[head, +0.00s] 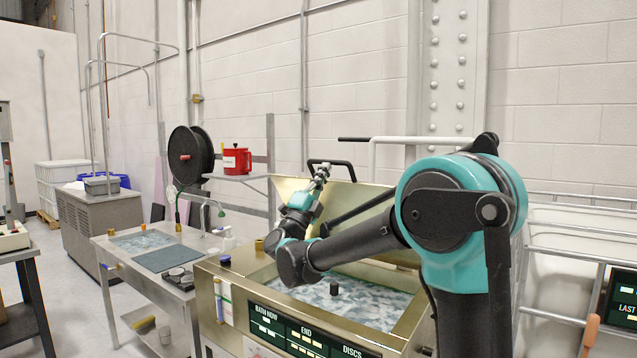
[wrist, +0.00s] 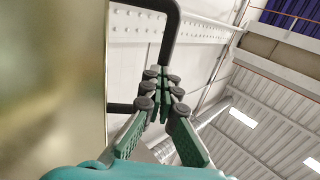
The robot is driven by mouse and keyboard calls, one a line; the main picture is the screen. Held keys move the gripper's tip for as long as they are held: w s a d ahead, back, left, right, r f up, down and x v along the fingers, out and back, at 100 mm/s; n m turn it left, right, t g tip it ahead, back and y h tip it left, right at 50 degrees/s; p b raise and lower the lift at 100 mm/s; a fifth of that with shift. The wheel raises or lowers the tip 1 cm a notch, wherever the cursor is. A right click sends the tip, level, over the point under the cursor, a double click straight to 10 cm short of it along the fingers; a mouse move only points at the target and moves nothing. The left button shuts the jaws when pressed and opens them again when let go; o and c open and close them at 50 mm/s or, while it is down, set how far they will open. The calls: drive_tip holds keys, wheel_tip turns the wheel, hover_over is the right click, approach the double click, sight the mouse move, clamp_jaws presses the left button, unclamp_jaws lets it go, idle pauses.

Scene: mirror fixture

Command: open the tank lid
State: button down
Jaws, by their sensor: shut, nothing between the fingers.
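The tank (head: 210,295) is a brass-coloured box in the head view, with pale mottled liquid (head: 365,302) showing inside. Its lid (head: 290,187) stands raised at the back, leaning up toward the wall, partly hidden behind my arm. A black bar handle (head: 345,163) is at the lid's top edge. My gripper (head: 322,168) is at that handle, fingers pointing up. In the wrist view the gripper (wrist: 163,78) is shut and empty beside the black handle (wrist: 173,38), with the blurred lid surface (wrist: 50,80) on the left. Whether the fingers touch the handle I cannot tell.
A sink bench (head: 165,262) stands left of the tank. A shelf with a red container (head: 237,160) and a black reel (head: 190,155) is behind it. White pipes and a riveted column (head: 447,80) are behind the lid. Metal rails (head: 575,255) stand at right.

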drive_tip(key=w+d+r+g, duration=0.1)
drive_tip(key=w+d+r, duration=0.1)
drive_tip(key=w+d, duration=0.2)
drive_tip(key=w+d+r+g+y, duration=0.1)
drive_tip(key=w+d+r, duration=0.2)
drive_tip(key=w, duration=0.4)
drive_tip(key=w+d+r+g+y, duration=0.1)
drive_tip(key=w+d+r, duration=0.2)
drive_tip(key=w, duration=0.3)
drive_tip(key=shift+w+d+r+g, duration=0.25)
drive_tip(key=shift+d+g, duration=0.15)
drive_tip(key=shift+d, duration=0.4)
